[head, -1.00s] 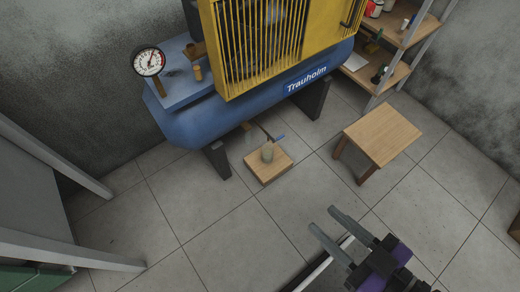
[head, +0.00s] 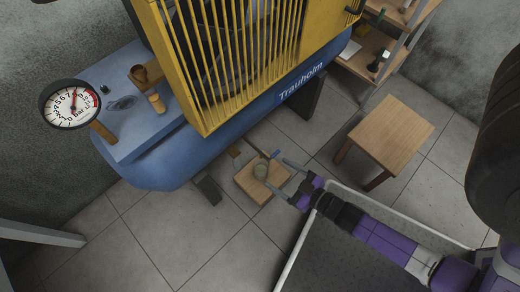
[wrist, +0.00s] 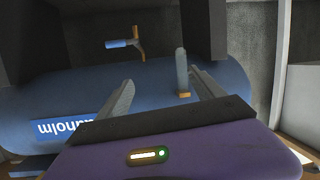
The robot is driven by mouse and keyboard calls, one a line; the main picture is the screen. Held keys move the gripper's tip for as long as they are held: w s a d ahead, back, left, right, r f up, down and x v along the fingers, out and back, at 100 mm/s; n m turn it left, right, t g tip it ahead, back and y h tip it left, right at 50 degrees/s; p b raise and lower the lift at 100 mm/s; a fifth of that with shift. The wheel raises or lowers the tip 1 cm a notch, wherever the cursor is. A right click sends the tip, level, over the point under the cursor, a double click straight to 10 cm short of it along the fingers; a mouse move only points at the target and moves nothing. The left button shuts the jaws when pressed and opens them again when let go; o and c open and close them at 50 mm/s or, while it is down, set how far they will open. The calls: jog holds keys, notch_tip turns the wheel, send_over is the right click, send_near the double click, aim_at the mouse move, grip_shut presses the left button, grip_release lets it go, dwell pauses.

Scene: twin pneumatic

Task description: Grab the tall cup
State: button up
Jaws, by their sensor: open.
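In the wrist view my gripper (wrist: 165,85) shows spread fingers against the compressor. I cannot make out the cup there for certain.
The blue compressor tank (head: 170,165) with its yellow cage (head: 245,60) stands behind the block. A blue-handled valve (wrist: 122,43) shows in the wrist view. A wooden stool (head: 392,132) stands to the right, shelves (head: 365,55) beyond.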

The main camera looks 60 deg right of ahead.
aim_at(256, 163)
jog(key=w+d+f+m+h+b, duration=0.1)
jog(key=w+d+f+b, duration=0.2)
jog(key=f, duration=0.6)
jog(key=w+d+f+m+b, duration=0.1)
jog(key=w+d+f+b, duration=0.2)
jog(key=f, duration=0.6)
jog(key=shift+g, duration=0.3)
jog(key=b+x, duration=0.1)
jog(key=x, duration=0.3)
jog(key=b+x, duration=0.1)
jog(key=x, duration=0.3)
jog(key=shift+w+a+f+b, duration=0.15)
jog(key=shift+w+f+b, duration=0.15)
jog(key=shift+r, duration=0.1)
grip_shut()
